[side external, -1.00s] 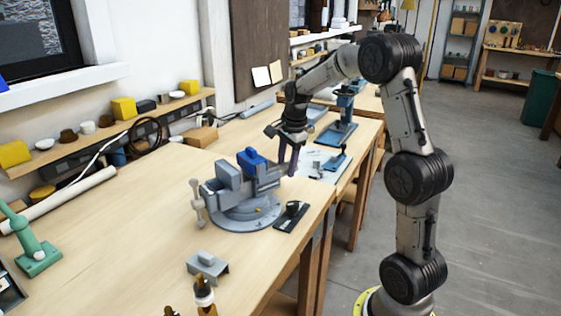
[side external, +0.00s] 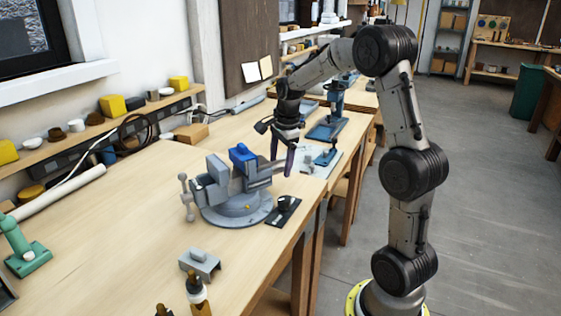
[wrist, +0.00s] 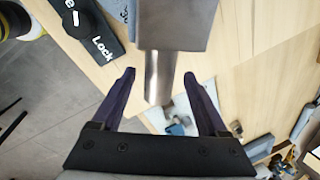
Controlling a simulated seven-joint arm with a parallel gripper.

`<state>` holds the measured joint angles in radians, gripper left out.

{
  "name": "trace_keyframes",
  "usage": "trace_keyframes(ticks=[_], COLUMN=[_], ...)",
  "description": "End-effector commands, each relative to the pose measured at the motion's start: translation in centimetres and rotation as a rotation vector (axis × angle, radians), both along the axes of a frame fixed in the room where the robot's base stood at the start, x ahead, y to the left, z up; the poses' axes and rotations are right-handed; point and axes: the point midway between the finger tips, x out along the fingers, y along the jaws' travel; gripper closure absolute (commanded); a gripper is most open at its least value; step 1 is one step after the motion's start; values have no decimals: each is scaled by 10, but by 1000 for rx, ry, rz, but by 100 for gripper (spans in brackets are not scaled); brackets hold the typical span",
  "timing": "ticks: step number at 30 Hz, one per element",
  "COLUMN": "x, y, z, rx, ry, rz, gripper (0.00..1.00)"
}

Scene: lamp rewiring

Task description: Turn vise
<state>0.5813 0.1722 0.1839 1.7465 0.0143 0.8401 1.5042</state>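The grey vise (side external: 237,205) with a blue block (side external: 243,153) on top stands on its round base on the wooden bench in the side view. My gripper (side external: 281,167) hangs fingers-down at the right end of the vise. In the wrist view my gripper (wrist: 159,75) is open, its two dark purple fingers apart. A short metal cylinder (wrist: 159,78) projects from a grey vise block (wrist: 178,22) and lies between the fingertips in the picture. A gap shows on each side of it; depth contact cannot be told. The vise's handle (side external: 185,195) is at its left end.
A dark plate (wrist: 92,28) lettered "Lock" lies beside the vise base near the bench edge. A grey bracket (side external: 199,263) and orange-black tools (side external: 197,293) are in front. A blue stand (side external: 328,128) is behind my gripper.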

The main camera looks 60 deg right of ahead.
Motion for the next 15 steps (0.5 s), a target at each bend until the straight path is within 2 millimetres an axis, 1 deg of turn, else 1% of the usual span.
trace_keyframes(ticks=[5, 8, 11, 15], x=[0, 0, -2, -6], y=[0, 1, 1, 3], z=[-1, 3, 13, 39], rx=[2, 1, -1, -2], ry=[1, 0, -2, -4], rz=[0, 0, 0, 0], gripper=[23, 23, 23, 23])
